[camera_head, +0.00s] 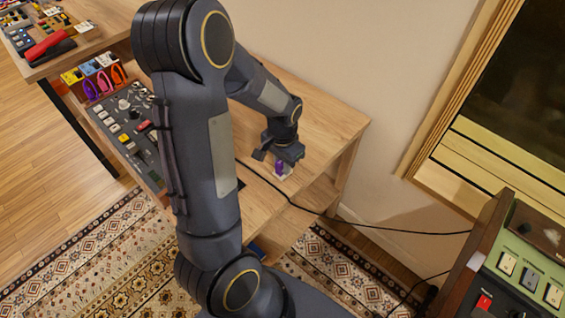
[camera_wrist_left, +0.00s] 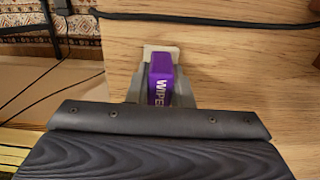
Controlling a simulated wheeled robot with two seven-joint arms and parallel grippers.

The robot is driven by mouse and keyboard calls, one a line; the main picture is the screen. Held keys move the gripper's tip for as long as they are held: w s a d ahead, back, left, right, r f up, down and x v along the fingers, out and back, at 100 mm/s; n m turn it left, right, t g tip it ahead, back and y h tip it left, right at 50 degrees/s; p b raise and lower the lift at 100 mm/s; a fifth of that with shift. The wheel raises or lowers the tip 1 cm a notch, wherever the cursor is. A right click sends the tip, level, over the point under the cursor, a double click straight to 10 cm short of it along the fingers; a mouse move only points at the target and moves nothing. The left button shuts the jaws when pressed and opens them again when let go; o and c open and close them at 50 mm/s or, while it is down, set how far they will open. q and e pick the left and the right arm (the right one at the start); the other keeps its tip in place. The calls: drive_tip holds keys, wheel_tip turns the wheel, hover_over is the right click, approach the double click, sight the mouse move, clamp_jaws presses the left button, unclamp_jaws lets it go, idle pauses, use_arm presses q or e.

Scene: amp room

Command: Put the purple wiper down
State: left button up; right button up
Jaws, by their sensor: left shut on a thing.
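The purple wiper (camera_wrist_left: 160,78), lettered "WIPER", stands between the fingers of my left gripper (camera_wrist_left: 158,92) in the left wrist view. In the head view my left gripper (camera_head: 281,162) is low over the right part of the wooden table (camera_head: 325,125), and the purple wiper (camera_head: 279,167) shows just below it. A small pale piece lies at the wiper's far end, against the wood. I cannot tell whether the wiper touches the table. My right gripper does not show.
A black cable (camera_head: 290,200) runs across the table near the wiper and off to the right. A panel with knobs and small parts (camera_head: 130,115) lies at the left. A green-topped device (camera_head: 520,265) stands at the lower right.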

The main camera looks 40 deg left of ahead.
use_arm(q)
drive_tip(key=o, duration=0.9)
drive_tip(key=shift+r, duration=0.4)
wheel_tip(320, 180, up, 11)
drive_tip(key=p, duration=0.2)
drive_tip(key=s+d+r+n+t+h, duration=0.1)
drive_tip(key=s+d+r+t, duration=0.1)
drive_tip(key=s+d, duration=0.2)
drive_tip(key=s+d+r+n+t+h, duration=0.1)
drive_tip(key=s+d+r, duration=0.1)
drive_tip(key=s, duration=0.4)
drive_tip(key=s+d+r+t+h, duration=0.1)
drive_tip(key=s+d+r+t, duration=0.1)
drive_tip(key=s+d, duration=0.2)
drive_tip(key=shift+s+d+r+n+t+h, duration=0.15)
drive_tip(key=shift+s+d+n+h, duration=0.05)
drive_tip(key=shift+d, duration=0.2)
drive_tip(key=shift+s+d+r+n+t+h, duration=0.15)
drive_tip(key=shift+s+d+n+h, duration=0.05)
drive_tip(key=shift+d, duration=0.2)
